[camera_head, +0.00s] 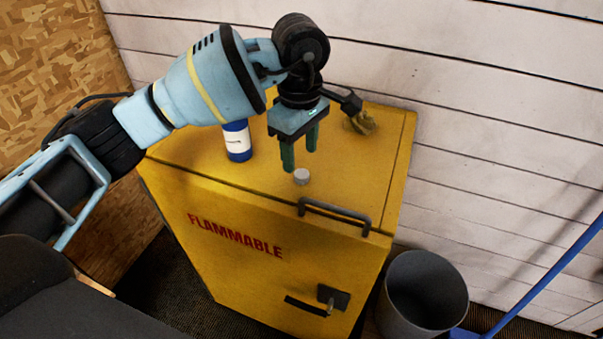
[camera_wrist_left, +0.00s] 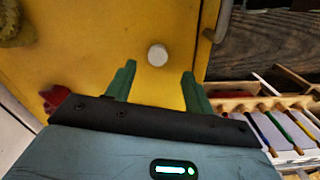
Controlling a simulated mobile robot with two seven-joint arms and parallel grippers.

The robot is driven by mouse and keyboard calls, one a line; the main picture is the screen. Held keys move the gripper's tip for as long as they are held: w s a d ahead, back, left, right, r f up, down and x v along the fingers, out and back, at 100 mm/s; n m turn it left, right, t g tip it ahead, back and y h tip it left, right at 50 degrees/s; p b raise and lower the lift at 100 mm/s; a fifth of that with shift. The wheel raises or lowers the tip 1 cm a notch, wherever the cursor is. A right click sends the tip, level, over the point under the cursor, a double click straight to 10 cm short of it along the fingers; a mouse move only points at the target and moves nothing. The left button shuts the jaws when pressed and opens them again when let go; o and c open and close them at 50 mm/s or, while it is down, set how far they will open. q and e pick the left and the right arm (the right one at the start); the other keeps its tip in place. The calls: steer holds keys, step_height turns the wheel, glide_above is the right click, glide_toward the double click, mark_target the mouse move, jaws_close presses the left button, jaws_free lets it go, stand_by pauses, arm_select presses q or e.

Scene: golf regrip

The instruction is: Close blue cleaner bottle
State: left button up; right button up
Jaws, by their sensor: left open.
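The blue cleaner bottle (camera_head: 237,141), with a white label band, stands upright on top of the yellow cabinet (camera_head: 200,165); my left arm hides its top. A small white cap (camera_head: 301,176) lies apart from the bottle, near the cabinet's front edge. My left gripper (camera_head: 300,160) points down just above and behind the cap, its green fingers open and empty. In the left wrist view the cap (camera_wrist_left: 158,54) shows just beyond the gap between the fingertips (camera_wrist_left: 159,75). The bottle is not seen there. My right gripper is not in view.
A black handle (camera_head: 335,215) is at the cabinet's front edge, close to the cap. A crumpled yellowish cloth (camera_head: 360,122) lies at the back right of the top. A grey bin (camera_head: 425,292) stands on the floor at right. A white plank wall is behind.

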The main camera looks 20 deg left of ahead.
mark_target(301, 173)
arm_select(q)
steer(key=shift+w+f+p, duration=0.2)
steer(key=shift+f+p, duration=0.1)
steer(key=shift+f, duration=2.3)
steer(key=c, duration=1)
steer(key=shift+c, duration=0.2)
step_height(301, 173, up, 10)
